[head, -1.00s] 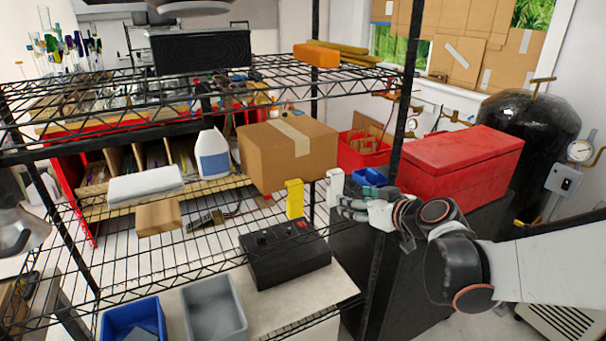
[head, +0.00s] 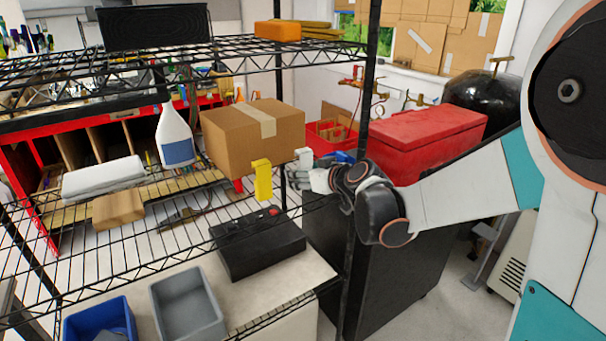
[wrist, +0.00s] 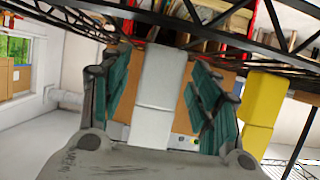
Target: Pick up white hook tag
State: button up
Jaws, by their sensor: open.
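The white hook tag (wrist: 158,95) hangs from the front edge of the wire shelf. In the wrist view it lies between the two green-padded fingers of my gripper (wrist: 157,68), with gaps showing on both sides. In the head view the white tag (head: 303,157) is partly hidden by my gripper (head: 322,179), which is just right of and below it. My gripper is open. A yellow hook tag (head: 262,181) hangs to the left; it also shows right of the fingers in the wrist view (wrist: 262,110).
A cardboard box (head: 250,140) sits on the shelf behind the tags. A black shelf post (head: 361,130) stands close to my gripper. A red toolbox (head: 425,145) is on the right. A black control box (head: 257,245) and grey bin (head: 187,305) are below.

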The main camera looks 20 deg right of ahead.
jog(key=c, duration=1.1)
notch_tip(320, 180, up, 20)
jog(key=p, duration=0.6)
jog(key=shift+s+p, duration=0.15)
jog(key=shift+p, duration=0.2)
